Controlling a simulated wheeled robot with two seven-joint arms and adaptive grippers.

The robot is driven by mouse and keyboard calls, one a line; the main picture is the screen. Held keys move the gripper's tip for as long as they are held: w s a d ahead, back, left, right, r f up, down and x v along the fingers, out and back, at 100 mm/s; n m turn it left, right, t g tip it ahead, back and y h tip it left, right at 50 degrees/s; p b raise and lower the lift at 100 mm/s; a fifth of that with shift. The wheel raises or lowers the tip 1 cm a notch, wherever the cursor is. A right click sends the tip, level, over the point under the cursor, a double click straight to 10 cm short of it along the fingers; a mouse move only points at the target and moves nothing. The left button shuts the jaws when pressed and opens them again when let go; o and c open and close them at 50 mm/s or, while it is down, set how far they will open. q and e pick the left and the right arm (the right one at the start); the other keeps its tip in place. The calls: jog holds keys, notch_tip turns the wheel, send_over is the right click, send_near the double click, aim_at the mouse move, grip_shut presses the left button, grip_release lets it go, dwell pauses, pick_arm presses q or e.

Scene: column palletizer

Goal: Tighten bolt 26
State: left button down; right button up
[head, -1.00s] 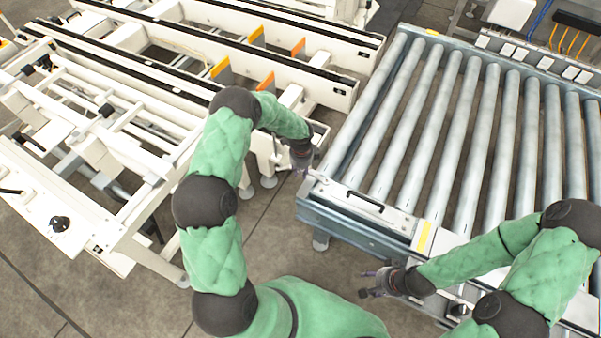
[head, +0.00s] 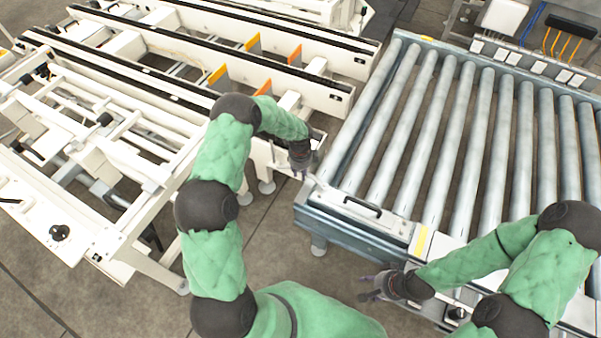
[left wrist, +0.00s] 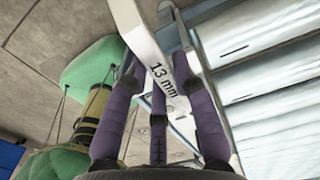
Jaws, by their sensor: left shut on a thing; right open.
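My left gripper (head: 301,174) is by the near left corner of the roller conveyor (head: 345,226), at the gap to the white frame. In the left wrist view my left gripper (left wrist: 160,72) is shut on a pale flat wrench (left wrist: 150,50) marked "13 mm". The wrench runs between the purple fingers, and its upper end leaves the picture. I cannot make out bolt 26 or any bolt number. Whether the wrench touches a bolt cannot be told. My right gripper (head: 366,290) is open and empty over the floor in front of the conveyor.
The white machine frame (head: 130,245) with black-topped rails fills the left. Grey rollers (head: 430,130) fill the right. A black handle (head: 362,207) sits on the conveyor's near edge. Bare floor (head: 262,235) lies between the two machines.

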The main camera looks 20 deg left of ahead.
pick_arm(q)
jog(key=shift+r+p, duration=0.7)
jog(key=shift+r, duration=0.45)
jog(key=shift+r+p, duration=1.65)
jog(key=shift+r, duration=0.8)
jog(key=shift+r, duration=0.1)
